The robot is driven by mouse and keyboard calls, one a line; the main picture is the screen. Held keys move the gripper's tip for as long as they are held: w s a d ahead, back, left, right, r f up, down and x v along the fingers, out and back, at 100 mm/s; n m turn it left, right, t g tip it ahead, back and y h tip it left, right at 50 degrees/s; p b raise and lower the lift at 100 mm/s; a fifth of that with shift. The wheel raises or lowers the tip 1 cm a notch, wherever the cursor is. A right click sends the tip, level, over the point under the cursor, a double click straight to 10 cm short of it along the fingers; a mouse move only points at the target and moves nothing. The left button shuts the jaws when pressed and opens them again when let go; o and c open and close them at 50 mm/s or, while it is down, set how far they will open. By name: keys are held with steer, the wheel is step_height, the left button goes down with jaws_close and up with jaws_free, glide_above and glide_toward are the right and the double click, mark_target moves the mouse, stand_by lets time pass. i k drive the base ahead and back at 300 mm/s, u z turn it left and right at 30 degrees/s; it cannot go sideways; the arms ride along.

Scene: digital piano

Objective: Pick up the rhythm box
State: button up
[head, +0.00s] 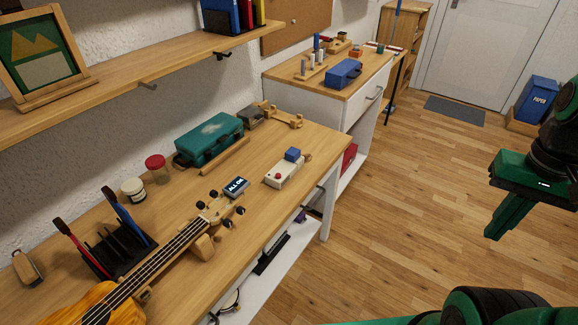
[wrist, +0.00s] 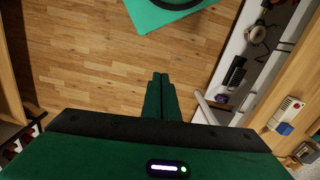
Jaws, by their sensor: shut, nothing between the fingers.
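A small white box (head: 284,174) with a red round button and a blue block at its far end lies on the wooden desk; it looks like the rhythm box. It also shows at the right edge of the wrist view (wrist: 289,110). A small device with a lit "ALL OK" screen (head: 236,187) lies to its left. My green gripper (head: 492,234) is at the right of the head view, over open floor and well apart from the desk. In the wrist view its fingers (wrist: 160,77) are together, with nothing between them.
The desk (head: 318,150) also holds a ukulele (head: 165,255), a teal case (head: 209,139), jars and a black rack (head: 118,250). A shelf (head: 150,65) overhangs its back. A white cabinet (head: 320,105) stands beyond. The floor between desk and gripper is clear.

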mark_target(287, 169)
steer(key=z, duration=2.25)
steer(key=k, duration=0.95)
steer(key=u, duration=1.2)
steer(key=i, duration=1)
steer(key=z, duration=0.05)
